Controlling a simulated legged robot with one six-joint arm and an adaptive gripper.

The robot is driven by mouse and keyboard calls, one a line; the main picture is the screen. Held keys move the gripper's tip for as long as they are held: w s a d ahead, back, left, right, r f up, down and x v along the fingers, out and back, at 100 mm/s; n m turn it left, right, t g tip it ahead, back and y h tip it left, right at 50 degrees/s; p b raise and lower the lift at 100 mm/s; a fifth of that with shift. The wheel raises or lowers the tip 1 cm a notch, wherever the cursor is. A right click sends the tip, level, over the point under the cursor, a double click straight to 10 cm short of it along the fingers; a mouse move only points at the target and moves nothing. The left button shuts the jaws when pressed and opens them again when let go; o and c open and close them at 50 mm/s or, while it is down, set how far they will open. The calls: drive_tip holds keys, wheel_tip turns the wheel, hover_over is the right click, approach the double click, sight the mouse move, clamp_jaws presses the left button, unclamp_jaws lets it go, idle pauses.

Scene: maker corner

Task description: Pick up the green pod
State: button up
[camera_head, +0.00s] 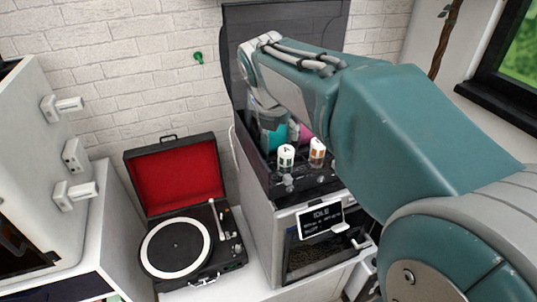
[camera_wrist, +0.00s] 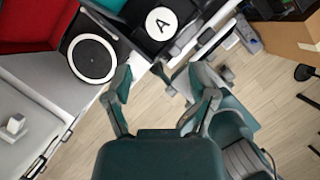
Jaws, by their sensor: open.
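Two small white cylinders stand on top of the grey boxy machine in the head view.
The machine (camera_head: 270,262) has a dark top and a raised dark panel behind. Teal (camera_head: 272,139) and pink items sit behind the cylinders. A red-lined record player (camera_head: 180,247) stands to the left. A small display sign (camera_head: 321,217) is on the machine's front.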

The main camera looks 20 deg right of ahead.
sight(285, 150)
drive_tip(key=x, duration=0.2)
drive_tip(key=d+x, duration=0.1)
drive_tip(key=x, duration=0.1)
drive_tip(key=shift+d+f, duration=0.15)
drive_tip(key=shift+f, duration=0.05)
drive_tip(key=x, duration=0.3)
drive_tip(key=a+x, duration=0.1)
drive_tip(key=x, duration=0.1)
drive_tip(key=shift+w+d+f, duration=0.1)
drive_tip(key=shift+w+f, duration=0.15)
drive_tip(key=shift+w, duration=0.05)
drive_tip(key=shift+d+f, duration=0.1)
drive_tip(key=shift+d, duration=0.2)
drive_tip(key=c, duration=0.9)
drive_tip(key=shift+a, duration=0.15)
